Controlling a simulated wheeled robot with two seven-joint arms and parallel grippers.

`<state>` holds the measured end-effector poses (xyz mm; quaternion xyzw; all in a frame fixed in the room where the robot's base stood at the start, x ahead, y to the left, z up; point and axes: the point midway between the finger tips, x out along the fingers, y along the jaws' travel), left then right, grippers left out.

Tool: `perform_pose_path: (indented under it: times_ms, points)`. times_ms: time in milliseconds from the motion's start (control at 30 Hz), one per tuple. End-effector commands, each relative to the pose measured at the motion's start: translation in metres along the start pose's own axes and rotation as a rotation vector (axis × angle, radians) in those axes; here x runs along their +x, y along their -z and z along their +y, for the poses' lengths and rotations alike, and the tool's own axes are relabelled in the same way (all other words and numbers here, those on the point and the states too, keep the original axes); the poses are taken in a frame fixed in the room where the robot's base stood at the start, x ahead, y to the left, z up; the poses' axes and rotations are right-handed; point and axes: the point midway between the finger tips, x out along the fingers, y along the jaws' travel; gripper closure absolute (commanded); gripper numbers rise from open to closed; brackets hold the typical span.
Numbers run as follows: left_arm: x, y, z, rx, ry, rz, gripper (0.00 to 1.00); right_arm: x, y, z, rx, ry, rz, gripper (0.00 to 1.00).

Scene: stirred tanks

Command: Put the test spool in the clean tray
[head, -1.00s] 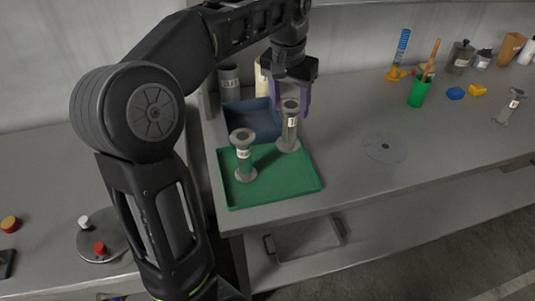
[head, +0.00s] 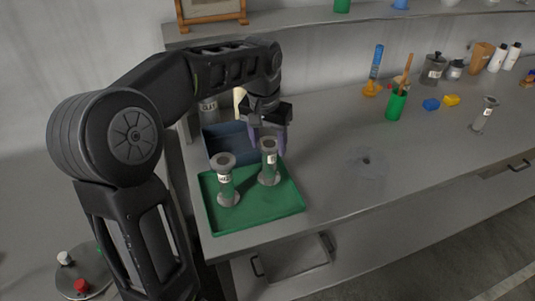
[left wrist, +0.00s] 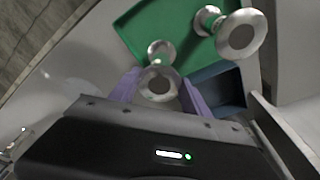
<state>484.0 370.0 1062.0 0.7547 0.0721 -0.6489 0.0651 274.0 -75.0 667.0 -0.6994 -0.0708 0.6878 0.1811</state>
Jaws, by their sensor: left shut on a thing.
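My left gripper (head: 268,142) is shut on a grey spool (head: 269,163) with a pale label, held upright near its top. The spool's base is at or just above the floor of the green tray (head: 250,218), towards its back right; I cannot tell if it touches. In the left wrist view the held spool (left wrist: 158,84) sits between the purple fingers (left wrist: 158,90). A second labelled spool (head: 227,182) stands in the same tray, to the left and nearer; it also shows in the left wrist view (left wrist: 237,35). The labels are too small to read. My right gripper is out of view.
A blue tray (head: 222,148) lies just behind the green one. Another spool (head: 485,115) stands far right on the bench. A green cup (head: 396,105), a blue block (head: 431,104) and a yellow block (head: 451,100) are at the back.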

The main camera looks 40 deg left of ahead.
Motion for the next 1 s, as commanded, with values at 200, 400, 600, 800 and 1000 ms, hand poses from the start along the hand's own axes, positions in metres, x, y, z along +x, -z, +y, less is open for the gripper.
perform_pose_path:
  times_ms: [200,400,600,800,1000]
  points:
    - [0.000,0.000,0.000,0.000,0.000,0.001,1.00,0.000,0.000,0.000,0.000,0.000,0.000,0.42]
    - [0.021,-0.004,0.000,0.001,0.000,-0.003,1.00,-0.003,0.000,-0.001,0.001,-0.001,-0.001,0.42]
    - [0.037,-0.006,0.000,0.000,0.000,0.001,1.00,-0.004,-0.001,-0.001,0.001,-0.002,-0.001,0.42]
    - [0.037,-0.006,0.000,0.000,0.000,0.001,1.00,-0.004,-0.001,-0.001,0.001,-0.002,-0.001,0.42]
    - [0.040,-0.006,0.000,0.000,0.000,0.000,0.40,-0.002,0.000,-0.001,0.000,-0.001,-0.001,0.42]
